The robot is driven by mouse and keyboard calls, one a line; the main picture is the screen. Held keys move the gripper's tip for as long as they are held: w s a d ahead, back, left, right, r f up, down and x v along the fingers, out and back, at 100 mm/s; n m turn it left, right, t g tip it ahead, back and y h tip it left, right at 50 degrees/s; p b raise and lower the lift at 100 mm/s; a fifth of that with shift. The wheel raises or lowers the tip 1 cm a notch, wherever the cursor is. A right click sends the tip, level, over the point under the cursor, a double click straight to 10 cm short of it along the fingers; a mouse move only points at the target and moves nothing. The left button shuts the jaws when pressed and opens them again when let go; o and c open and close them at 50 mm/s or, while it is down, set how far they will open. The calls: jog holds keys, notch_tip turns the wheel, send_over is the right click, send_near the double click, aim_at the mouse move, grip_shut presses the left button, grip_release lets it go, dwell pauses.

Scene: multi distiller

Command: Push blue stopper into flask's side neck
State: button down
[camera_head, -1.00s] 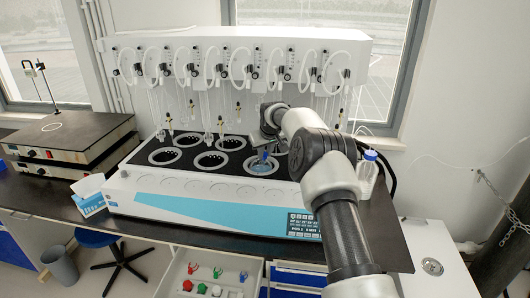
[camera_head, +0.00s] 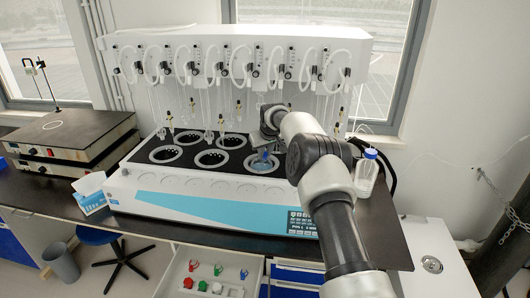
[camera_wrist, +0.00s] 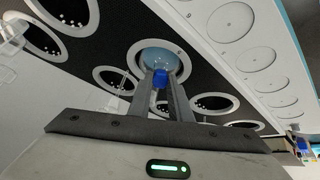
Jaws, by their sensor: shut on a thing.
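The blue stopper (camera_wrist: 161,77) is between the fingertips of my gripper (camera_wrist: 162,84) in the wrist view, and the gripper is shut on it. The flask (camera_wrist: 158,58) sits in a heating well just beyond the fingertips, showing bluish glass. In the head view the blue stopper (camera_head: 265,153) shows as a small blue spot over the flask (camera_head: 262,165) in the front right well. My gripper (camera_head: 268,142) is largely hidden by my arm there. The side neck is too small to make out, so I cannot tell whether the stopper touches or sits in it.
The white multi-well distiller (camera_head: 200,205) fills the bench, with glass tubes and hoses (camera_head: 205,65) hanging behind the wells. A blue-capped bottle (camera_head: 366,175) stands at the right. An open drawer (camera_head: 205,280) with coloured clips is below the bench.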

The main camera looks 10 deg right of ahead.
jog(key=shift+w+f, duration=0.1)
jog(key=shift+f, duration=0.05)
jog(key=c, duration=1.5)
grip_release()
jog(key=shift+c, duration=0.2)
jog(key=b+v, duration=0.2)
jog(key=v, duration=1.5)
jog(key=shift+b, duration=0.4)
jog(key=shift+a+r, duration=0.1)
jog(key=shift+r, duration=0.2)
